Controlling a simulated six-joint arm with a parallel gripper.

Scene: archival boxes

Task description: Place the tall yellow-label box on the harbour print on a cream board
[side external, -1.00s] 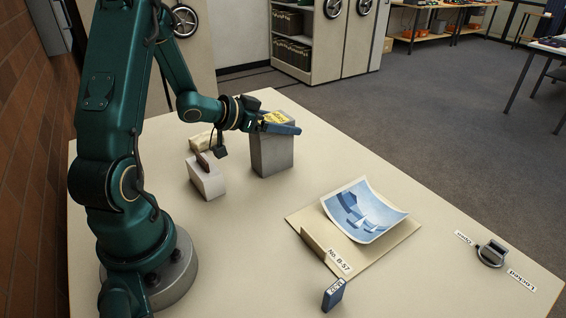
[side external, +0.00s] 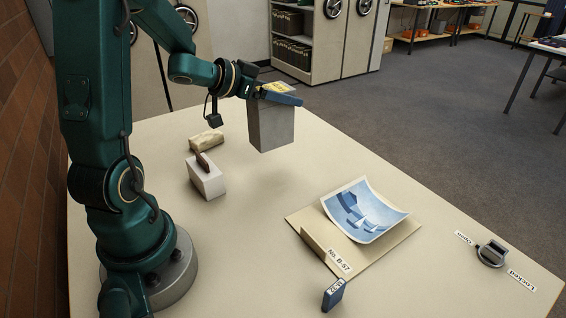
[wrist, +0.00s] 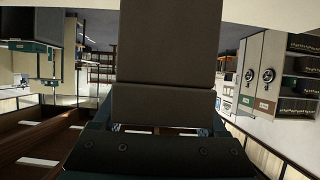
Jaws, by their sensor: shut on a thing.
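The tall grey box (side external: 270,125) has a yellow label on its top and hangs upright above the table. My gripper (side external: 278,95) is shut on the box near its top. In the wrist view a dark grey box face (wrist: 168,45) fills the upper middle and hides much of the scene. The harbour print (side external: 362,212), a curled blue picture, lies on the cream board (side external: 385,257) to the right of and nearer than the box. The board carries a tag reading "No. B-57".
A white block with a brown handle (side external: 206,178) and a beige block (side external: 207,142) lie left of the box. A dark knob (side external: 491,253) between "Open" and "Locked" labels is at right. The table between is clear.

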